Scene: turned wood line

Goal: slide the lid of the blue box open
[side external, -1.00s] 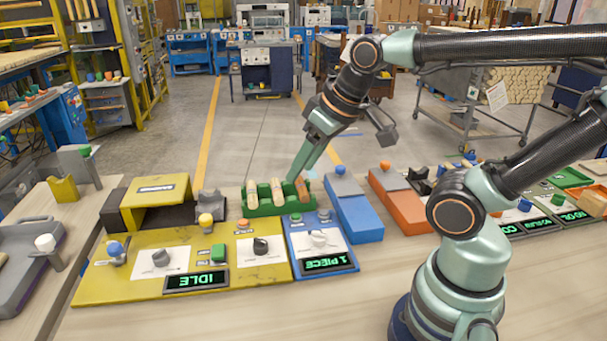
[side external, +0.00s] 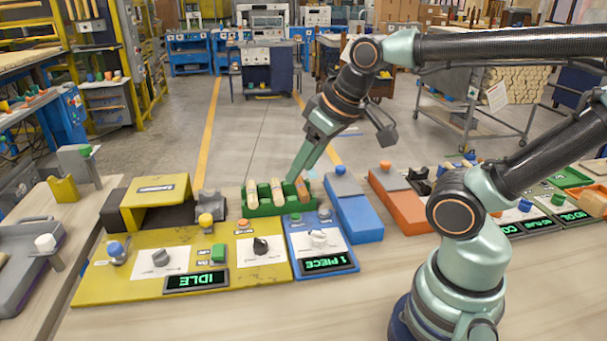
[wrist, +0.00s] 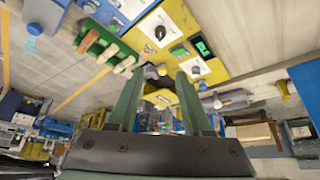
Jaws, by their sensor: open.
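The blue box (side external: 356,218) is a long block on the table, right of the blue panel in the side view. Its grey lid (side external: 346,186) lies on the far part, with a round blue knob (side external: 340,170) on top. The box also shows at the upper left of the wrist view (wrist: 45,12), cut off by the edge. My gripper (side external: 296,180) is open and empty, pointing down above the far side of the green rack, left of the box and apart from it. In the wrist view its two fingers (wrist: 156,78) stand apart with nothing between them.
The green rack (side external: 252,208) holds several wooden pieces beside the box. The blue panel (side external: 322,262) reads "1 PIECE" and the yellow panel (side external: 130,285) reads "IDLE". An orange box (side external: 402,212) with a grey lid stands to the right. The near tabletop is clear.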

